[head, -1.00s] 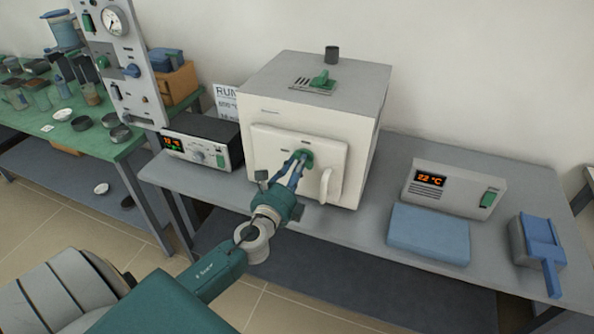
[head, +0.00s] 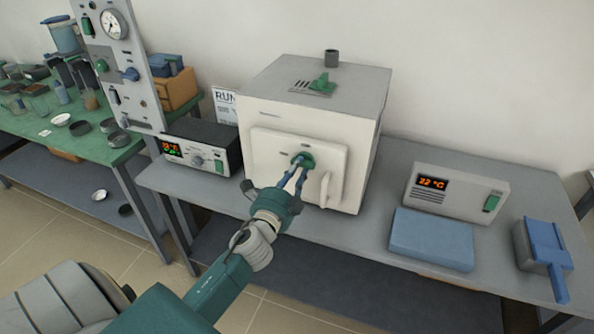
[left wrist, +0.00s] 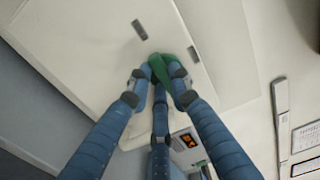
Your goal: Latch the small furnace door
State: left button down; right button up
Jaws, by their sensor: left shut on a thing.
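The small furnace (head: 310,110) is a white box with a grey top on the grey bench. Its white door (head: 273,160) faces me and looks closed against the body. A green latch knob (head: 306,160) sits near the upper middle of the door, and a pale vertical handle (head: 325,188) is at its right. My left gripper (head: 300,170) is shut on the green latch. The left wrist view shows the blue fingers meeting around the green latch (left wrist: 172,67), which they partly hide. My right gripper is not in view.
A black controller box (head: 203,146) stands left of the furnace. A blue pad (head: 431,238), a display unit (head: 456,192) and a blue-grey holder (head: 541,245) lie to the right. A gauge panel (head: 120,65) and green table (head: 100,145) are at the left.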

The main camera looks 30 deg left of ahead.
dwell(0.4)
pick_arm(q)
jog(key=c, duration=1.6)
grip_release()
jog(key=shift+o, duration=0.2)
jog(key=v, duration=1.2)
